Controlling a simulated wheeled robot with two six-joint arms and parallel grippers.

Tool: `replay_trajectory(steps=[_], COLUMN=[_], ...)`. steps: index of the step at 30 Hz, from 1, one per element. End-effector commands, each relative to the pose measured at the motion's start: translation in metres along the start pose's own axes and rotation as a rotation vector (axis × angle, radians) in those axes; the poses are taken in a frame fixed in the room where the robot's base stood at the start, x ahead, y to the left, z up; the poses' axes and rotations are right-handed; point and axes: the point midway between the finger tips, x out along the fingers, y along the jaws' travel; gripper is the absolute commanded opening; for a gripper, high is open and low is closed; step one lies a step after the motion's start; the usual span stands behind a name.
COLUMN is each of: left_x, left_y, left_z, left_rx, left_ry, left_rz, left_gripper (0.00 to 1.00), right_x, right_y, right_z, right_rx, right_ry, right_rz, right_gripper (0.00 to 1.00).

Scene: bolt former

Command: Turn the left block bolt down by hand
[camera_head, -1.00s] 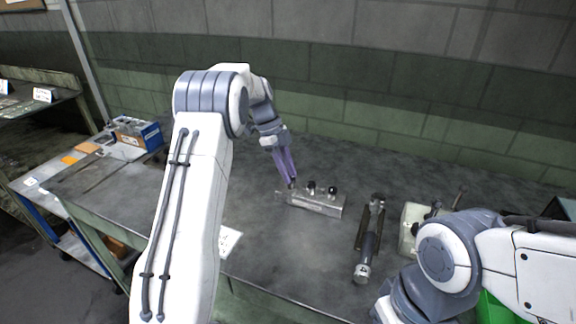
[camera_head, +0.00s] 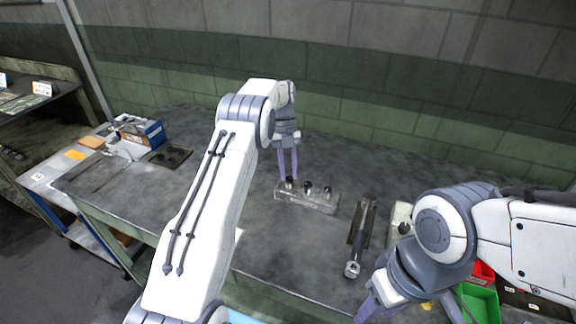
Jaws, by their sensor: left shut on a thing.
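The metal block (camera_head: 312,203) lies on the dark bench top. Several dark-headed bolts stand in a row along its top, with the left bolt (camera_head: 289,184) at its left end, a middle bolt (camera_head: 308,188) and a right bolt (camera_head: 326,192). My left gripper (camera_head: 289,178) points down from above with its purple fingers shut on the left bolt's head; the fingers partly cover it. My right gripper (camera_head: 408,310) is at the bottom right, fingers spread apart, away from the block and cut by the frame's edge.
Green (camera_head: 480,302) and red (camera_head: 482,272) bins stand at the lower right. A flat dark plate (camera_head: 170,156) lies at the left. The bench behind the block is clear.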

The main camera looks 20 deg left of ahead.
Motion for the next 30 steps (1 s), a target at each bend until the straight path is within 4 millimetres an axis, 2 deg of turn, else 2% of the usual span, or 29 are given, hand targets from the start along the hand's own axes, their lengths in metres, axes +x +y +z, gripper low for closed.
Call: replay_trajectory(steps=[1, 10, 26, 27, 28, 29, 30], left_x=[-0.0045, -0.0039, -0.0037, -0.0038, -0.0037, -0.0036, -0.0032], left_y=[-0.0003, -0.0012, -0.0015, -0.0015, -0.0015, -0.0015, -0.0015], left_z=[-0.0001, 0.0008, 0.0014, 0.0013, 0.0013, 0.0012, 0.001], left_rx=[0.025, 0.123, 0.142, 0.142, 0.142, 0.141, 0.141], left_ry=[-0.006, -0.009, -0.011, -0.011, -0.011, -0.01, -0.009], left_rz=[0.01, 0.049, 0.057, 0.057, 0.057, 0.057, 0.057], left_gripper=[0.0, 0.0, 0.0, 0.41, 0.53, 0.6, 0.6], right_x=[-0.0049, -0.0115, -0.0123, -0.0123, -0.0123, -0.0123, -0.0123], right_y=[-0.0004, -0.0008, -0.0009, -0.0009, -0.0009, -0.0009, -0.0009], right_z=[-0.0003, -0.0006, -0.0006, -0.0006, -0.0006, -0.0006, -0.0006], right_rx=[0.0, 0.0, 0.0, 0.0, 0.0, 0.0, 0.0], right_ry=[0.0, 0.0, 0.0, 0.0, 0.0, 0.0, 0.0], right_rz=[0.0, 0.0, 0.0, 0.0, 0.0, 0.0, 0.0], right_gripper=[0.5, 0.5, 0.5, 0.5, 0.5, 0.5, 0.5])
